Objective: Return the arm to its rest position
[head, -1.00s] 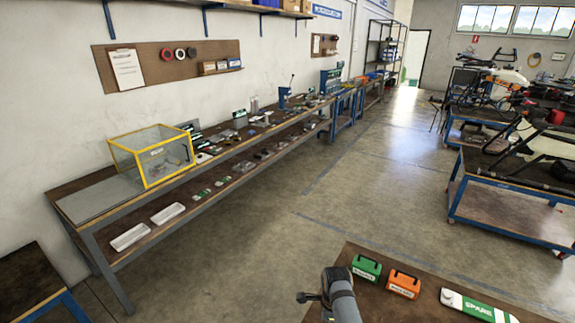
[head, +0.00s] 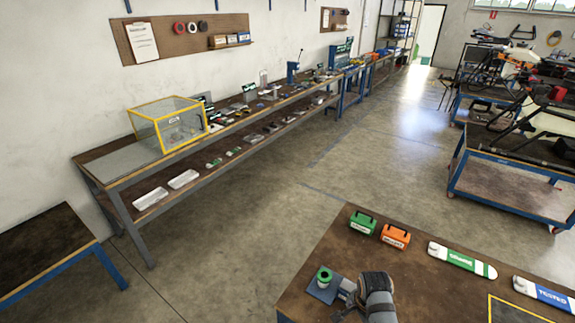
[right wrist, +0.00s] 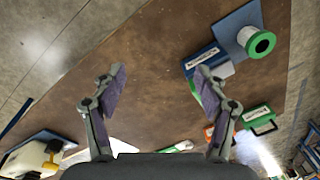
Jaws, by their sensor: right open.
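My right arm (head: 375,295) reaches over the brown work table (head: 410,275) in the head view, with the gripper (head: 345,312) low at the left of the wrist and partly cut off. In the right wrist view my right gripper (right wrist: 158,80) is open, with nothing between its fingers. Bare table top lies beyond the fingers. My left gripper is not in view.
A green reel (head: 324,276) on a blue stand (head: 322,291) is close left of my arm. Behind stand a green case (head: 362,223) and an orange case (head: 395,236). Green-white (head: 462,261) and blue-white (head: 545,294) packs lie right. The floor (head: 260,235) beyond is clear.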

